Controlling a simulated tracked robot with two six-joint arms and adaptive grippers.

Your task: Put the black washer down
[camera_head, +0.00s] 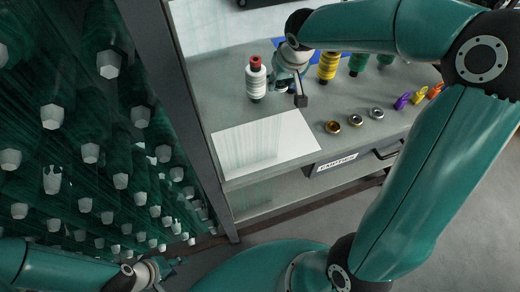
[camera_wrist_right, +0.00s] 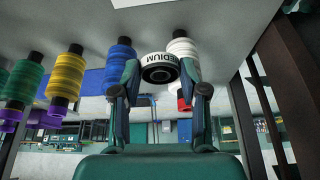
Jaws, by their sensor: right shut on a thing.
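My right gripper (camera_wrist_right: 159,84) is shut on a round piece, which I take to be the black washer (camera_wrist_right: 158,75). The piece has a dark centre and a white face lettered "MEDIUM", and it sits between the two fingertips in the right wrist view. In the head view my right gripper (camera_head: 292,88) is over the grey worktop, right of a white spool with a red top (camera_head: 256,78); the held washer is not clearly visible there. My left gripper (camera_head: 160,272) is at the bottom left, away from the worktop, its fingers too small and dark to read.
A gold ring (camera_head: 332,127) and silvery rings (camera_head: 377,113) stand on the worktop (camera_head: 225,95) near its front edge. A white sheet (camera_head: 265,142) lies at the left front. Yellow (camera_head: 328,66) and green spools stand behind. A rack of green cones (camera_head: 90,150) is at left.

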